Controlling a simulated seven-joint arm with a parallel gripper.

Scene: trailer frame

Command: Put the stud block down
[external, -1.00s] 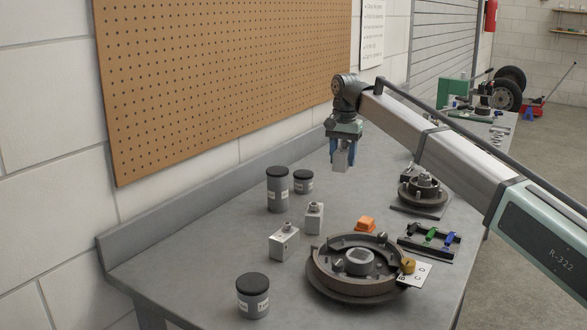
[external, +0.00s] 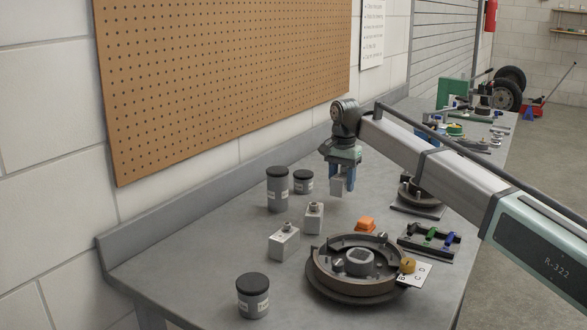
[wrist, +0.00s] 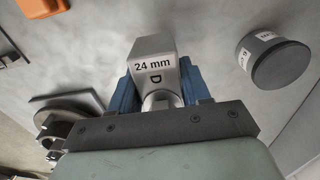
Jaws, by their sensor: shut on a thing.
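My gripper (external: 343,178) has blue fingers and is shut on a light grey metal stud block (external: 337,187). A round stud end shows on the gripper side. In the external view the block hangs low over the back part of the grey bench (external: 205,258). Whether its underside touches the bench I cannot tell.
Two similar blocks (external: 285,241) (external: 314,218) stand on the bench. Dark-lidded canisters (external: 277,190) (external: 303,182) (external: 253,296) stand left. A drum assembly (external: 357,268), an orange piece (external: 366,224), a rack (external: 430,242) and a hub (external: 417,197) lie right.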

